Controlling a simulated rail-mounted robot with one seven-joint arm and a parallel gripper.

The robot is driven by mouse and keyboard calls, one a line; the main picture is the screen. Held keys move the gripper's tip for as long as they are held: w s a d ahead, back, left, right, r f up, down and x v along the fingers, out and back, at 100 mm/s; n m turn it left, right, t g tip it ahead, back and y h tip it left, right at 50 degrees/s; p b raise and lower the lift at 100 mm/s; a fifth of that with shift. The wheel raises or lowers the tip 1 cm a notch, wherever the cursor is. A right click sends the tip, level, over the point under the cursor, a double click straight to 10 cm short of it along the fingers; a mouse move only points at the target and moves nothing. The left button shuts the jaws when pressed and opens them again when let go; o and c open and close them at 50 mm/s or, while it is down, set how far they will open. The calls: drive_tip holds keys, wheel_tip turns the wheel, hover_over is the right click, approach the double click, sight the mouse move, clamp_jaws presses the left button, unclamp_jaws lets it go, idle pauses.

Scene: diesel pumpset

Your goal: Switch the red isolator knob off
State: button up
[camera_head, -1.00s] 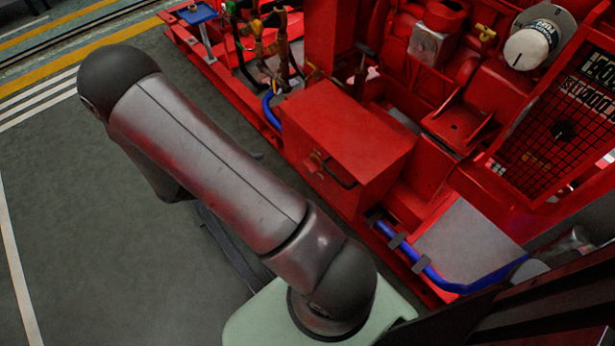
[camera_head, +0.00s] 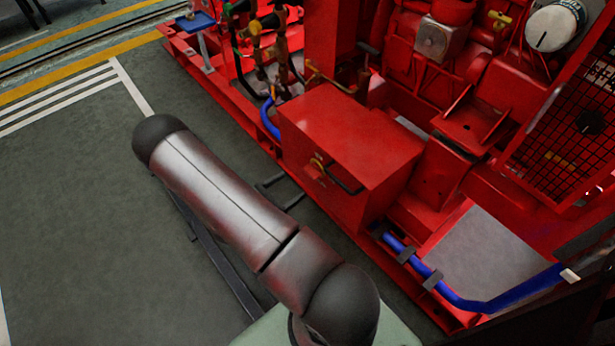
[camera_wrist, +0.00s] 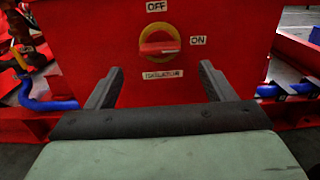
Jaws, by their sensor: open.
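The red isolator knob (camera_wrist: 160,47) sits on a yellow disc on the front of a red box (camera_wrist: 90,45) in the wrist view. Its handle lies about level, in line with the ON label (camera_wrist: 198,40) at its right. The OFF label (camera_wrist: 156,6) is above it and the ISOLATOR label (camera_wrist: 163,74) below. My gripper (camera_wrist: 160,76) is open and empty, its two fingers spread to either side below the knob, apart from it. In the head view the knob (camera_head: 318,167) shows small on the box's side; my gripper is hidden there.
Blue hoses (camera_head: 270,118) run near the box's corner. Red engine parts (camera_head: 480,100) crowd behind it. The grey floor (camera_head: 80,190) to the left is clear.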

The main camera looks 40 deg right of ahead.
sight(308, 174)
drive_tip(key=d+b, duration=0.1)
drive_tip(key=d, duration=0.6)
drive_tip(key=shift+d, duration=0.35)
drive_tip(key=c, duration=1)
